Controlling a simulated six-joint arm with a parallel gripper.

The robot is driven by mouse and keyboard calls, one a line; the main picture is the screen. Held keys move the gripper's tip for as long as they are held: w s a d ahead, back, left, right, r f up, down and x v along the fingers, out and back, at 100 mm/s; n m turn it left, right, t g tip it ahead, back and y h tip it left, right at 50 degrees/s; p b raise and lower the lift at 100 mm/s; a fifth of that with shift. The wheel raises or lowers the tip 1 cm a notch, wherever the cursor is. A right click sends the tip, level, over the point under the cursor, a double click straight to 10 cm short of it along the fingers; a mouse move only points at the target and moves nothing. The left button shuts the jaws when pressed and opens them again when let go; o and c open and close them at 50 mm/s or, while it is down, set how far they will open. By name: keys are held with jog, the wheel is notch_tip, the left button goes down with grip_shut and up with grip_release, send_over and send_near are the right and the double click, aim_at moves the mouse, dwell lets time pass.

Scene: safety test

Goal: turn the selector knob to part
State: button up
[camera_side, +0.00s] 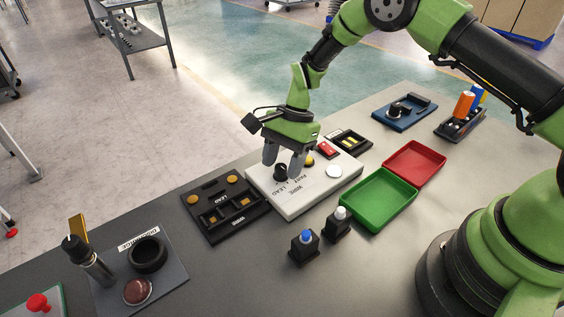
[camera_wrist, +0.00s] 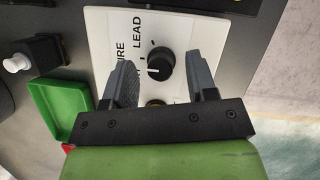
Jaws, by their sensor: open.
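The black selector knob (camera_side: 281,172) stands on a white panel (camera_side: 320,192) in the side view. In the wrist view the knob (camera_wrist: 160,65) has a white pointer line directed left, towards my left finger. LEAD and part of WIRE are readable on the panel (camera_wrist: 98,22) there; the side view also shows PART, small. My gripper (camera_side: 283,168) is open over the panel, pointing down, with its fingers on either side of the knob. In the wrist view my gripper (camera_wrist: 161,62) shows a gap between each finger and the knob. The left finger covers some panel markings.
A yellow button (camera_side: 309,160) and white disc (camera_side: 334,172) are on the panel. Blue (camera_side: 305,236) and white (camera_side: 341,214) capped holders stand in front.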

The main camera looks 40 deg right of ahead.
jog(key=shift+a+f, duration=0.1)
jog(key=shift+f, duration=0.15)
jog(key=c, duration=0.9)
jog(key=shift+n, duration=0.3)
jog(key=n+g, duration=0.1)
jog(key=n, duration=0.1)
jog(key=n+h, duration=0.1)
jog(key=n, duration=0.2)
jog(key=shift+a+g, duration=0.1)
jog(key=shift+g, duration=0.3)
jog(key=n+h, duration=0.1)
jog(key=n, duration=0.2)
jog(key=n+g+h, duration=0.1)
jog(key=n, duration=0.2)
jog(key=shift+w, duration=0.1)
jog(key=shift+n, duration=0.3)
